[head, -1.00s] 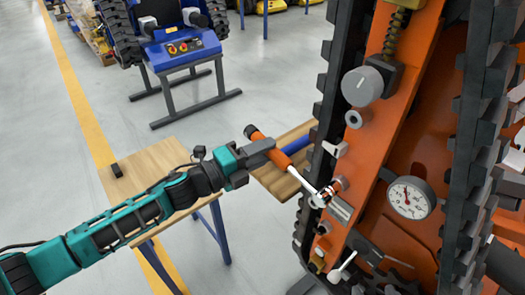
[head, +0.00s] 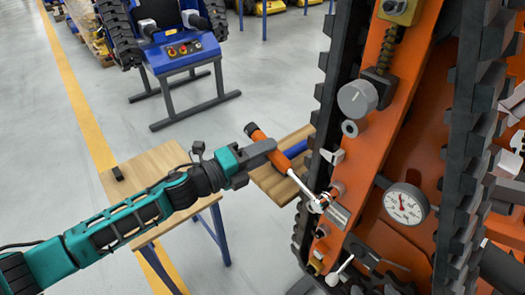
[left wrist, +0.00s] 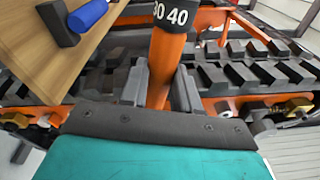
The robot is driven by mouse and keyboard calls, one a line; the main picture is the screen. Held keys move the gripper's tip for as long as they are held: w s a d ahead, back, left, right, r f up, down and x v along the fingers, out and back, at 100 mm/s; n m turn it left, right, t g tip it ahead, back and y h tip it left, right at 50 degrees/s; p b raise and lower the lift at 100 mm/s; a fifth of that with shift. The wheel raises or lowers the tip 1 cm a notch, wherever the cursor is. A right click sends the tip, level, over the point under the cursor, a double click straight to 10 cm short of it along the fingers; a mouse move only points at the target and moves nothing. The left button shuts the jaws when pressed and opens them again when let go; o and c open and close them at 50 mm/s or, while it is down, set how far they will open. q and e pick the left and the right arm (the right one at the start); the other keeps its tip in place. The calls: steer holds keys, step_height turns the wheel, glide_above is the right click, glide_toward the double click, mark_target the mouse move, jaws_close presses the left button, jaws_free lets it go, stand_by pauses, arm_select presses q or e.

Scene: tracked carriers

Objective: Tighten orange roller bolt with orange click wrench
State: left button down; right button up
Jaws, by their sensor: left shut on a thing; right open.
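The orange click wrench (head: 270,152) has an orange handle and a bright metal shaft, which slants down right to the orange carrier. Its head (head: 318,205) is against the carrier's side beside the track, at small fittings; I cannot tell whether it is seated on the roller bolt. My left gripper (head: 263,150) is shut on the handle. In the left wrist view the orange handle (left wrist: 164,60) stands between the fingers (left wrist: 160,88), with a black band numbered 30 and 40. My right gripper is not in view.
The carrier's side has a grey knob (head: 357,98), a pressure gauge (head: 405,203) and a dark track (head: 325,120). A wooden table (head: 150,170) stands left, and a wooden surface with a blue cylinder (head: 297,148) lies behind the wrench.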

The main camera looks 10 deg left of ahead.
arm_select(q)
steer(key=shift+s+d+r+m+p, duration=0.1)
steer(key=shift+r+m+p, duration=0.2)
steer(key=shift+r, duration=0.3)
steer(key=shift+r, duration=0.1)
steer(key=shift+s+d+r+m, duration=0.15)
steer(key=shift+d+r+m, duration=0.1)
steer(key=shift+r+m, duration=0.4)
steer(key=shift+s+d+r+m, duration=0.1)
steer(key=shift+d+r+m, duration=0.05)
steer(key=shift+r+m, duration=0.2)
steer(key=shift+s+d+r+m, duration=0.1)
steer(key=shift+r+m, duration=0.1)
steer(key=shift+r, duration=0.15)
steer(key=shift+r, duration=0.1)
